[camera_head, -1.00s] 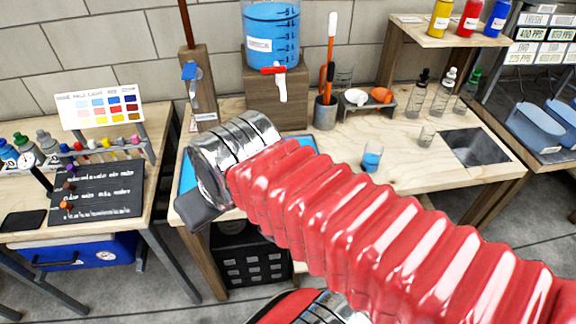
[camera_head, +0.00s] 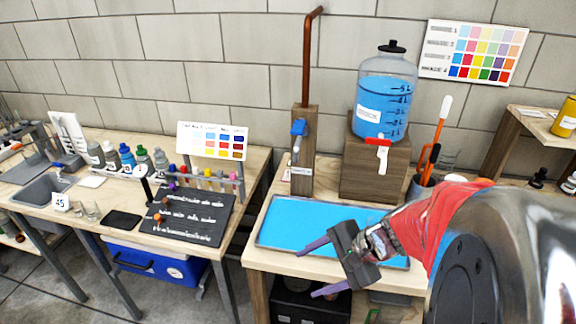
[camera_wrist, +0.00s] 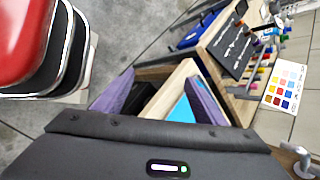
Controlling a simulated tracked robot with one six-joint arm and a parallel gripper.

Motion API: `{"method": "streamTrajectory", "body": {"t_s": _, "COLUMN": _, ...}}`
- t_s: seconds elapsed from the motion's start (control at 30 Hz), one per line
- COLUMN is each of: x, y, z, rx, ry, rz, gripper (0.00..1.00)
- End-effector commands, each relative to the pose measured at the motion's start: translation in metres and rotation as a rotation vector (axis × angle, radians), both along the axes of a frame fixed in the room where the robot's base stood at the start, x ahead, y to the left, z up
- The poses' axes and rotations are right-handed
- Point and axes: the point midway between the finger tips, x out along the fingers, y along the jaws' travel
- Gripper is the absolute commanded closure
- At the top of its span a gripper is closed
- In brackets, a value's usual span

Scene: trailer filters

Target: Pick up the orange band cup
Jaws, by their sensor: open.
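My gripper (camera_head: 322,268) is open and empty, its two purple fingers apart in front of the front edge of the middle bench. The fingers also show in the wrist view (camera_wrist: 158,95), with the bench corner and floor beyond. I cannot make out an orange band cup in either view. Small clear cups (camera_head: 88,210) stand on the left bench beside a "45" card (camera_head: 61,203), too small to show any band. My arm hides the right part of the middle bench.
A copper pipe post (camera_head: 303,150) stands beside. The left bench holds a black board (camera_head: 190,215), bottles and a sink (camera_head: 45,187).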

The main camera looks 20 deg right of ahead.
Motion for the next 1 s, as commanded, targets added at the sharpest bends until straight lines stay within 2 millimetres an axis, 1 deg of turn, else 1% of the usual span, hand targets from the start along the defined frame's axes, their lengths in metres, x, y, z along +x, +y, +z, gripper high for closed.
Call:
{"method": "streamTrajectory", "body": {"t_s": 0.03, "x": 0.002, "y": -0.012, "z": -0.007, "rx": 0.058, "ry": 0.013, "rz": -0.084, "gripper": 0.35}}
{"method": "streamTrajectory", "body": {"t_s": 0.17, "x": 0.01, "y": -0.042, "z": -0.019, "rx": 0.198, "ry": 0.025, "rz": -0.294, "gripper": 0.35}}
{"method": "streamTrajectory", "body": {"t_s": 0.3, "x": 0.013, "y": -0.081, "z": -0.034, "rx": 0.347, "ry": 0.028, "rz": -0.527, "gripper": 0.35}}
{"method": "streamTrajectory", "body": {"t_s": 0.37, "x": 0.013, "y": -0.099, "z": -0.041, "rx": 0.412, "ry": 0.025, "rz": -0.631, "gripper": 0.35}}
{"method": "streamTrajectory", "body": {"t_s": 0.47, "x": 0.011, "y": -0.133, "z": -0.052, "rx": 0.527, "ry": 0.012, "rz": -0.818, "gripper": 0.35}}
{"method": "streamTrajectory", "body": {"t_s": 0.5, "x": 0.009, "y": -0.149, "z": -0.057, "rx": 0.576, "ry": 0.003, "rz": -0.899, "gripper": 0.35}}
{"method": "streamTrajectory", "body": {"t_s": 0.6, "x": 0.007, "y": -0.182, "z": -0.063, "rx": 0.688, "ry": -0.027, "rz": -1.074, "gripper": 0.35}}
{"method": "streamTrajectory", "body": {"t_s": 0.7, "x": 0.005, "y": -0.207, "z": -0.066, "rx": 0.771, "ry": -0.06, "rz": -1.206, "gripper": 0.35}}
{"method": "streamTrajectory", "body": {"t_s": 0.83, "x": 0.002, "y": -0.23, "z": -0.068, "rx": 0.843, "ry": -0.092, "rz": -1.315, "gripper": 0.35}}
{"method": "streamTrajectory", "body": {"t_s": 0.9, "x": 0.001, "y": -0.236, "z": -0.068, "rx": 0.864, "ry": -0.102, "rz": -1.345, "gripper": 0.35}}
{"method": "streamTrajectory", "body": {"t_s": 1.0, "x": 0.001, "y": -0.239, "z": -0.068, "rx": 0.872, "ry": -0.107, "rz": -1.358, "gripper": 0.35}}
